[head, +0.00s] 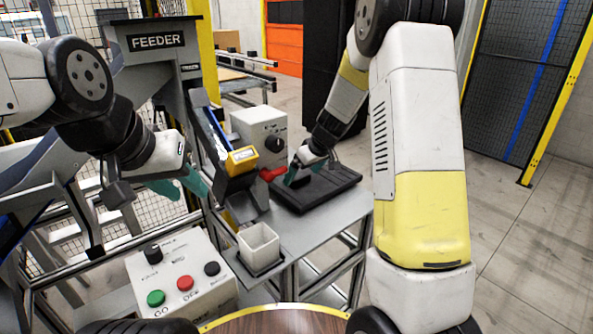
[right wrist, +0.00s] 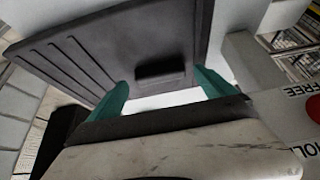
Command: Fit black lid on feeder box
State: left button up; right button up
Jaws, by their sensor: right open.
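The black lid (head: 334,192) lies flat on the grey table at the centre right in the head view. In the right wrist view the lid (right wrist: 95,50) is a dark ribbed panel with a small raised handle block (right wrist: 160,72). My right gripper (head: 303,173) is open just above the lid. In the wrist view its teal fingers (right wrist: 162,92) stand apart, one on either side of the handle, with no visible grip. The grey feeder box (head: 150,66), marked FEEDER, stands at the upper left. My left gripper (head: 180,187) is open and empty in front of it.
A button panel (head: 180,280) is at the lower left. A blue-and-yellow chute (head: 240,160) slopes beside the feeder.

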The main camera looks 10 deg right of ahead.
jog(key=s+d+r+m, duration=0.2)
jog(key=s+d+r, duration=0.1)
jog(key=s+r, duration=1.4)
jog(key=s+d+r+m+t, duration=0.1)
jog(key=s+r+m, duration=0.1)
jog(key=s, duration=1.3)
jog(key=shift+s+m+h, duration=0.2)
jog(key=shift+m+h, duration=0.2)
jog(key=shift+m, duration=0.5)
jog(key=shift+o, duration=0.5)
jog(key=shift+s+d+f, duration=0.1)
jog(key=shift+s+f, duration=0.05)
jog(key=shift+s, duration=0.1)
jog(key=w+f+n, duration=0.2)
jog(key=w+f, duration=0.2)
jog(key=w, duration=0.6)
jog(key=w+a+f+n, duration=0.1)
jog(key=w+f, duration=0.4)
jog(key=w, duration=0.5)
jog(key=w+a+f+n+y, duration=0.1)
jog(key=w+f+n, duration=0.2)
jog(key=w, duration=0.7)
jog(key=shift+w+f+g, duration=0.25)
jog(key=shift+f+g, duration=0.05)
jog(key=shift+f, duration=0.65)
jog(key=x, duration=0.7)
jog(key=shift+a+f, duration=0.3)
jog(key=shift+c, duration=0.5)
